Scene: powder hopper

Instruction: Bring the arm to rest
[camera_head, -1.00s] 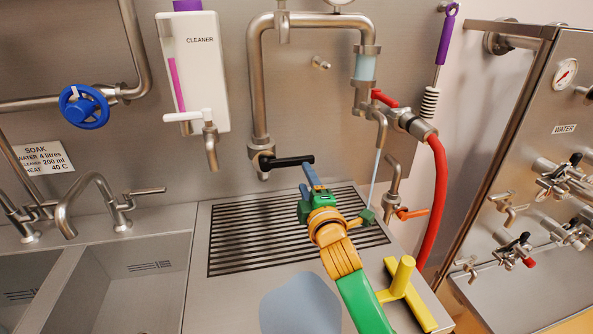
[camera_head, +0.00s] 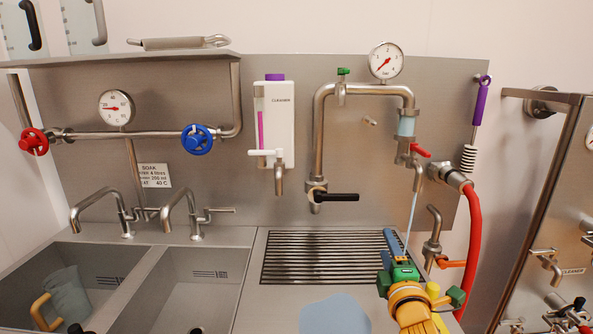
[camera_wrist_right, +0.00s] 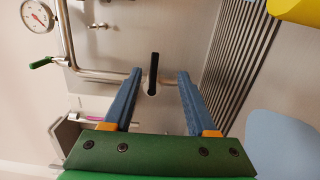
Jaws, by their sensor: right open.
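My right gripper (camera_head: 388,236) reaches in from the bottom right in the head view, over the right part of the drain grate (camera_head: 300,257). In the right wrist view its two blue fingers (camera_wrist_right: 159,75) are apart, with nothing held between them. A black lever (camera_head: 337,197) on the wall pipe points right in the head view. In the right wrist view the lever (camera_wrist_right: 153,72) shows beyond the gap between the fingertips, apparently apart from them. My left gripper is not in view.
A thin pale stream (camera_head: 411,215) falls from the spout just right of the fingers. A red hose (camera_head: 473,260) and an orange-handled tap (camera_head: 451,263) are close on the right. A pale blue flat patch (camera_head: 335,313) lies in front of the grate. Sinks are at left.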

